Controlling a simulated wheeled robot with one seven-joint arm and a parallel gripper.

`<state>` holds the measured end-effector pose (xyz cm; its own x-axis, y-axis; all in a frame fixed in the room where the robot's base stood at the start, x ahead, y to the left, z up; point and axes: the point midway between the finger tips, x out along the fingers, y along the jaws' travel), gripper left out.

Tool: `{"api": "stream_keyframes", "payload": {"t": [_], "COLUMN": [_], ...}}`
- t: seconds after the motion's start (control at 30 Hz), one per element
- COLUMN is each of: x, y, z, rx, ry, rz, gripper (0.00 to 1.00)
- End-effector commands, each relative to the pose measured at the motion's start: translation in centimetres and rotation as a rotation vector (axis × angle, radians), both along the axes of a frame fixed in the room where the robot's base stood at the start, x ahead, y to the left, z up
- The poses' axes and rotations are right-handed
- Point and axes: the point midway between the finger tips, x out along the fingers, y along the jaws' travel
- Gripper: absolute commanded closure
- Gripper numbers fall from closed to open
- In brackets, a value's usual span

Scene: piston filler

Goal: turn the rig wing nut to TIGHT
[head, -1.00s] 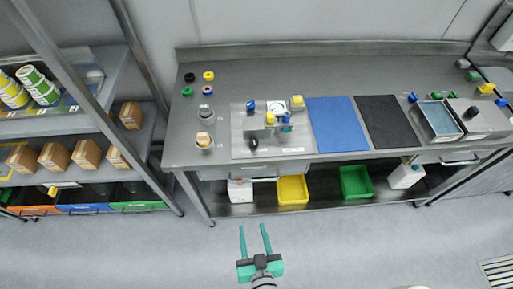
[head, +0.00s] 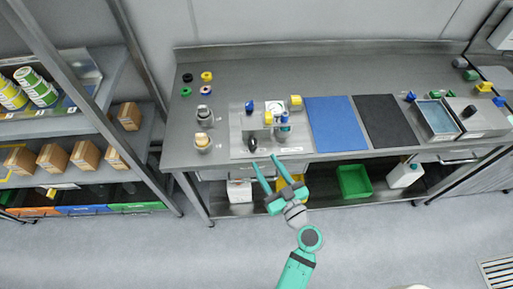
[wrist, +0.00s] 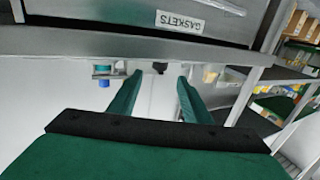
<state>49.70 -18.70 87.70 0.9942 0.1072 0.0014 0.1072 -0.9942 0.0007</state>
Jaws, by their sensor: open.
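The rig (head: 240,150) is a light metal plate with a small apparatus on the steel bench. It carries a blue piece (head: 250,106), yellow pieces and a black knob-like piece (head: 252,144) near its front left. I cannot tell which piece is the wing nut; its setting is too small to read. My gripper (head: 263,160) is open and empty, its teal fingers pointing towards the bench's front edge near the black piece. In the upside-down wrist view, my gripper (wrist: 158,80) has a gap between its fingers, with a dark piece (wrist: 160,67) beyond and a blue piece (wrist: 103,84) aside.
A drawer front labelled GASKETS (wrist: 194,22) is close in the wrist view. A blue mat (head: 337,125) and black mat (head: 388,122) lie right of the rig. A green bin (head: 355,182) sits on the lower shelf.

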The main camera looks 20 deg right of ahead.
Motion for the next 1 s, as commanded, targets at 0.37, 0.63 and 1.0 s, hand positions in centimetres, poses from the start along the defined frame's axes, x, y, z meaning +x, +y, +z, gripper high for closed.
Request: {"api": "stream_keyframes", "payload": {"t": [0.37, 0.63, 1.0], "x": [6.2, 7.8, 7.8], "y": [0.7, 0.9, 0.9], "z": [0.0, 0.0, 0.0], "rx": [0.001, 0.0, 0.001], "ry": [0.0, 0.001, 0.001], "rz": [0.002, 0.0, 0.0], "gripper": [0.56, 0.56, 0.87]}}
